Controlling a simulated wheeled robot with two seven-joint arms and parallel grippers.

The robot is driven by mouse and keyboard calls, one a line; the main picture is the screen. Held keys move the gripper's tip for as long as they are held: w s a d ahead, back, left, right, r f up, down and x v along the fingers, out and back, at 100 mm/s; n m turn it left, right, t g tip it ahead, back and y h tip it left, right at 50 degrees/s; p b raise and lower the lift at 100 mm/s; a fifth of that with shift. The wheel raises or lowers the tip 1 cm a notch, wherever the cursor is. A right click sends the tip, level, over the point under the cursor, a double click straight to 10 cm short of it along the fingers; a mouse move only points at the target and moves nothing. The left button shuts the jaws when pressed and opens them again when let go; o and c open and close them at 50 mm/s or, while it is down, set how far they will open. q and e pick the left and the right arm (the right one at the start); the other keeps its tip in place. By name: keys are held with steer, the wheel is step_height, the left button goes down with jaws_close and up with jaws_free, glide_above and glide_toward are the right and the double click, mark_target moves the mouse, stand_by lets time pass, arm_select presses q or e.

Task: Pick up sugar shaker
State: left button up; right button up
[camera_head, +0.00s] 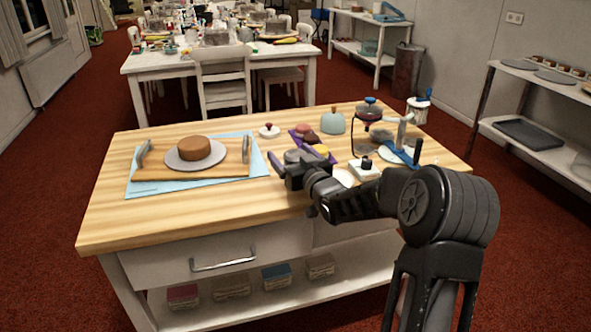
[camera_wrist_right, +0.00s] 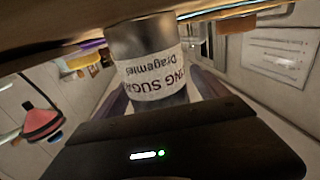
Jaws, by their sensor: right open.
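The sugar shaker (camera_wrist_right: 143,42) is a grey metal cylinder with a white paper label that reads partly as "ING SUGAR", upside down in the right wrist view. It stands between the two fingers of my right gripper (camera_wrist_right: 160,88). The jaws are open around it, and I cannot tell whether either finger touches it. In the head view my right gripper (camera_head: 281,170) is low over the front middle of the wooden table. A grey round top (camera_head: 293,156) just behind it looks like the shaker, mostly hidden. My left gripper is not in view.
Left on the table (camera_head: 200,217), a wooden tray (camera_head: 166,172) holds a brown cake (camera_head: 195,148) on a grey disc. A purple tray (camera_head: 297,134) of pastries and a pale blue dome (camera_head: 333,123) stand behind my gripper. The front left tabletop is clear.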

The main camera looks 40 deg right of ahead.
steer(key=shift+c, duration=0.3)
steer(key=c, duration=1.7)
